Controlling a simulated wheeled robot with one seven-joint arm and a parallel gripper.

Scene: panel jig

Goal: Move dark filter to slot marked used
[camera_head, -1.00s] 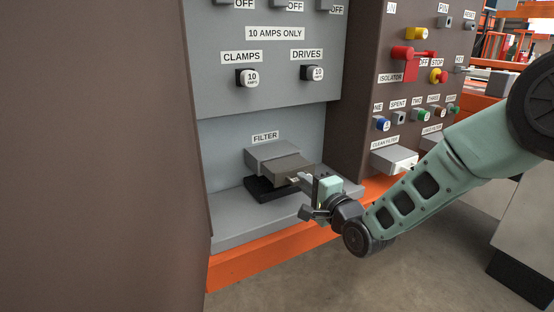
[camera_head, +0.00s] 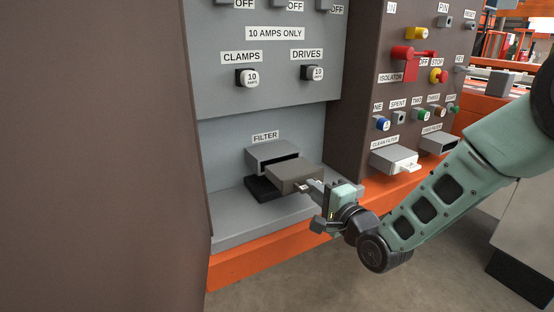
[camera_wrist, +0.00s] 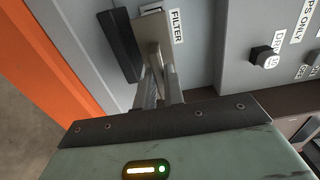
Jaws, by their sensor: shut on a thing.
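The dark filter (camera_head: 294,175) is a brown-grey block partly drawn out of the filter housing (camera_head: 270,152), a grey box under the FILTER label. A dark gap shows between the block and the housing mouth. My gripper (camera_head: 311,187) is shut on the filter's front tab. In the wrist view the filter (camera_wrist: 151,33) stands beyond my fingers (camera_wrist: 157,82), which close on its tab. The used filter slot (camera_head: 440,143), a grey box, is at the right panel under a label that reads roughly USED FILTER; it looks empty.
A clean filter (camera_head: 405,166) with a pale tab sits in the slot left of the used slot. A brown panel edge stands between the housing and the right-hand slots.

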